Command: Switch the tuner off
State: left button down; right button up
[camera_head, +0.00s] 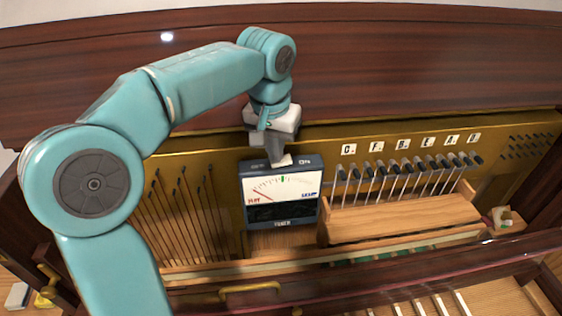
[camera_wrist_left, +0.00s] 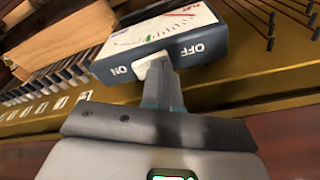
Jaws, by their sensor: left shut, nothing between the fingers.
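The tuner (camera_head: 281,195) is a dark box with a white dial face, a red needle lying at the left and a green mark at the top. Its top edge has OFF at the left and ON at the right in the head view. A white switch (camera_head: 283,161) sits between the labels; which side it is set to I cannot tell. My left gripper (camera_head: 276,156) is shut and empty, its tips right at the switch, touching or almost touching it. The left wrist view shows the tuner upside down (camera_wrist_left: 160,38), with the switch (camera_wrist_left: 150,64) beside the gripper tips (camera_wrist_left: 162,72). My right gripper is out of view.
A wooden block (camera_head: 400,217) with a row of dark-tipped levers (camera_head: 410,165) under letter labels stands right of the tuner. Thin dark-tipped rods (camera_head: 183,205) stand to its left. A brass panel (camera_head: 520,150) and dark wooden boards (camera_head: 400,70) lie behind.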

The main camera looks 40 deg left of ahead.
pick_arm(q)
jog(key=shift+r+p, duration=2.55)
jog(key=shift+r, duration=0.15)
jog(key=shift+r+p, duration=0.4)
jog(key=shift+r, duration=0.4)
jog(key=shift+s+d, duration=0.1)
jog(key=shift+s, duration=0.05)
